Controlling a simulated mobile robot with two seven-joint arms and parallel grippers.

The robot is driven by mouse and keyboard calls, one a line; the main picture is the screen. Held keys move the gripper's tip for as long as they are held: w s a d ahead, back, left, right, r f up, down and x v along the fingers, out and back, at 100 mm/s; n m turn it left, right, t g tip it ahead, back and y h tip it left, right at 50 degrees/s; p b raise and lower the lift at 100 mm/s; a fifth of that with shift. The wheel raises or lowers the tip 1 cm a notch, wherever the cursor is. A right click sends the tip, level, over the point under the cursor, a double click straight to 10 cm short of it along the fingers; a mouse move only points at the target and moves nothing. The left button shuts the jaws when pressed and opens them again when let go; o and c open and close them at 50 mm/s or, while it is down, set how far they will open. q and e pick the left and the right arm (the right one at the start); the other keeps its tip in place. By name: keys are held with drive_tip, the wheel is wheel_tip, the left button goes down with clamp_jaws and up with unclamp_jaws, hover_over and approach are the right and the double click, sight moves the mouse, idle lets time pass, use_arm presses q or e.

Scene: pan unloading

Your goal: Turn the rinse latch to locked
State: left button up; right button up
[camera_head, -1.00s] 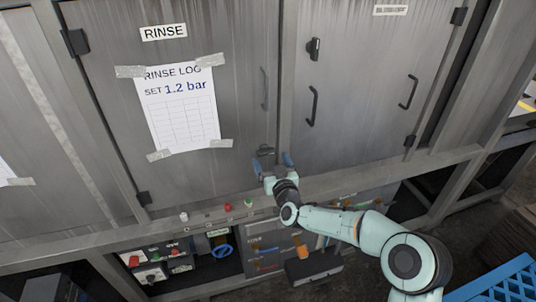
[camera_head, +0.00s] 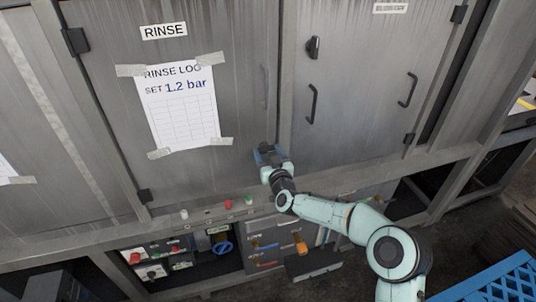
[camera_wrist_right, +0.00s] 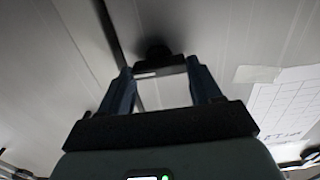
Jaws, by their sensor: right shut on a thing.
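The rinse latch (camera_head: 265,146) is a small dark part low on the right edge of the rinse door (camera_head: 235,100). My right gripper (camera_head: 268,156) is at the latch, its blue fingers on either side of it and mostly covering it. In the right wrist view, the dark latch (camera_wrist_right: 158,64) lies crosswise between the two fingertips, and the right gripper (camera_wrist_right: 160,75) is shut on it. How far the latch is turned is hard to tell. The left gripper is not in view.
A taped rinse log sheet (camera_head: 178,108) hangs on the door beside a vertical handle (camera_head: 265,87). The right-hand door has a black handle (camera_head: 313,104). A ledge with small coloured knobs (camera_head: 228,204) runs below. A blue crate (camera_head: 500,285) stands at lower right.

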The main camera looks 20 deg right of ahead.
drive_tip(key=n+b, duration=0.2)
drive_tip(key=n, duration=0.2)
drive_tip(key=shift+a, duration=0.2)
drive_tip(key=n+b, duration=0.1)
drive_tip(key=n, duration=0.2)
drive_tip(key=shift+f+n, duration=0.1)
drive_tip(key=shift+n, duration=0.2)
drive_tip(key=n+b, duration=0.1)
drive_tip(key=n, duration=0.4)
drive_tip(key=shift+b, duration=0.3)
drive_tip(key=n+b, duration=0.1)
drive_tip(key=n, duration=0.4)
drive_tip(key=shift+f, duration=0.1)
drive_tip(key=shift+n, duration=0.3)
drive_tip(key=o, duration=1.1)
drive_tip(key=shift+c, duration=0.2)
